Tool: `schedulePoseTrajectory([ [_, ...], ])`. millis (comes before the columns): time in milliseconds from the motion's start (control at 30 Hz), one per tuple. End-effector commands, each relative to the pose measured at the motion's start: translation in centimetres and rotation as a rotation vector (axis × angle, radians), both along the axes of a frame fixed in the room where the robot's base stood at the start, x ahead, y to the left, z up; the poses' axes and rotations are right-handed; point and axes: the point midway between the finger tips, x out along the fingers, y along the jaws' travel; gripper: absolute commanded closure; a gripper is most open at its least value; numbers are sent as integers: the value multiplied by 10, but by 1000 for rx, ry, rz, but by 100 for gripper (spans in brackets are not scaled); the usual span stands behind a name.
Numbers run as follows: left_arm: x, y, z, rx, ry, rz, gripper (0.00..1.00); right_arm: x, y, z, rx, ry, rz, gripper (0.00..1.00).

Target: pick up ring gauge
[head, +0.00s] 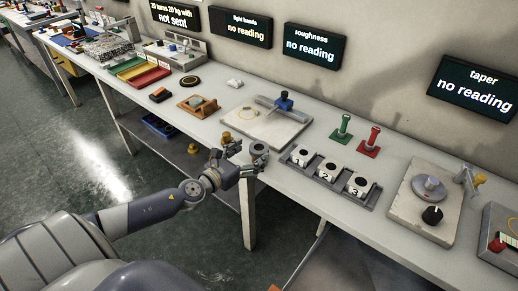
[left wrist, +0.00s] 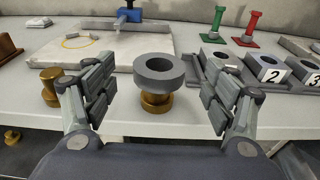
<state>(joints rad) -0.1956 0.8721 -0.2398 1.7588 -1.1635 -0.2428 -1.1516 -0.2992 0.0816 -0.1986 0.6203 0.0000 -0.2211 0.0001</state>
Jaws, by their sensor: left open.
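The ring gauge is a thick dark grey ring (left wrist: 158,81) with an open bore, sitting level on top of a brass spool-shaped piece (left wrist: 156,103) near the table's front edge. In the head view the ring (head: 259,147) shows beside my gripper's fingers. My left gripper (head: 242,158) is open and reaches in from the front. In the left wrist view its fingers (left wrist: 160,95) stand wide apart, one on each side of the ring, with visible gaps. The gripper holds nothing. My right gripper does not show.
A second brass piece (left wrist: 49,88) stands left of the left finger. A rack of numbered blocks (head: 327,176) stands close on the right. Behind lies a pale plate (head: 262,128) with a blue clamp (head: 284,101). Green (head: 342,131) and red (head: 370,143) handled gauges stand farther right.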

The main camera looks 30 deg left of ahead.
Motion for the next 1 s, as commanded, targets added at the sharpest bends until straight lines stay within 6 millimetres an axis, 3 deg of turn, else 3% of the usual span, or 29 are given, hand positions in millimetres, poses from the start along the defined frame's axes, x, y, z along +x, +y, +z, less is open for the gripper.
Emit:
schedulePoseTrajectory([
  [400,45,-2,-7,0,-2,1,22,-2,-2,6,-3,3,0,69],
  [733,49,-3,-9,0,-1,0,22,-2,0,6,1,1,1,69],
  [967,48,-3,-9,-1,-1,0,72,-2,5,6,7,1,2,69],
  [1000,48,-3,-9,0,-1,0,73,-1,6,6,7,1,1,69],
])
